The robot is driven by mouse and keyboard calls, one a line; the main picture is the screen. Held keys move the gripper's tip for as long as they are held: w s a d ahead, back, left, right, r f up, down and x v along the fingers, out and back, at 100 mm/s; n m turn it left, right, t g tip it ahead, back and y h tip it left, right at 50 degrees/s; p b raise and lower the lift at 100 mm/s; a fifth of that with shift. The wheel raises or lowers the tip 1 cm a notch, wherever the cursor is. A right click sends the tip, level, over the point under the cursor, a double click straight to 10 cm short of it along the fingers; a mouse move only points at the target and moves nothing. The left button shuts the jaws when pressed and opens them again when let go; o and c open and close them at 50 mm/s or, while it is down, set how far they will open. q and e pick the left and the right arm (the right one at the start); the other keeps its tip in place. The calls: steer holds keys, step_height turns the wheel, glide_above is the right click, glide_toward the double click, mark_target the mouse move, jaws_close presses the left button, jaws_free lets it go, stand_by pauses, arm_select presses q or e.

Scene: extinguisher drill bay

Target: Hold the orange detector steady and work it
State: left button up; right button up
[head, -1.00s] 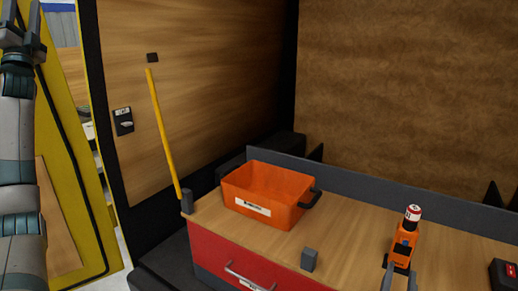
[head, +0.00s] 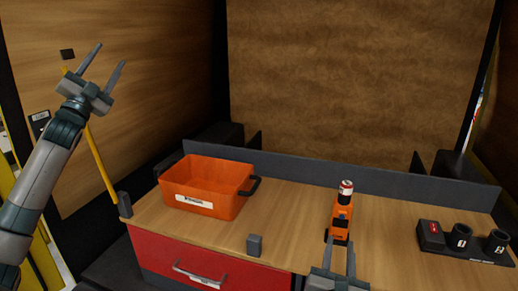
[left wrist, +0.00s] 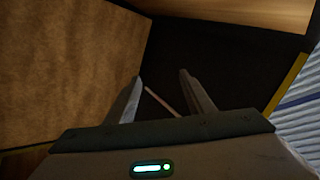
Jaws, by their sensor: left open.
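The orange detector (head: 341,217), with a red-and-white top, stands upright on the wooden worktop in the head view. My right gripper (head: 339,246) is at its near side, low down, with its two fingers apart and their tips overlapping the detector's lower part. I cannot tell whether they touch or grip it. My left gripper (head: 110,53) is raised at the upper left, open and empty, far from the detector. Its fingers (left wrist: 160,82) also show apart and empty in the left wrist view, where the detector is not seen.
An orange bin (head: 205,188) with dark handles stands at the worktop's left. A small grey block (head: 254,245) is near the front edge. A black holder (head: 465,243) with round cups is at the right. A yellow pole (head: 102,165) leans behind my left arm.

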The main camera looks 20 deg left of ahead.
arm_select(q)
steer(key=w+d+f+g+h, duration=0.2)
steer(key=w+d+f+h, duration=0.35)
steer(key=d+f, duration=0.6)
steer(key=n+g+h, duration=0.2)
steer(key=g+h, duration=0.7)
steer(key=g, duration=0.1)
glide_toward(340, 200)
steer(key=v, duration=0.6)
steer(key=shift+f, duration=0.2)
steer(key=shift+w, duration=0.15)
steer(key=x, duration=1.7)
steer(key=shift+d+r, duration=0.15)
steer(key=shift+r, duration=0.1)
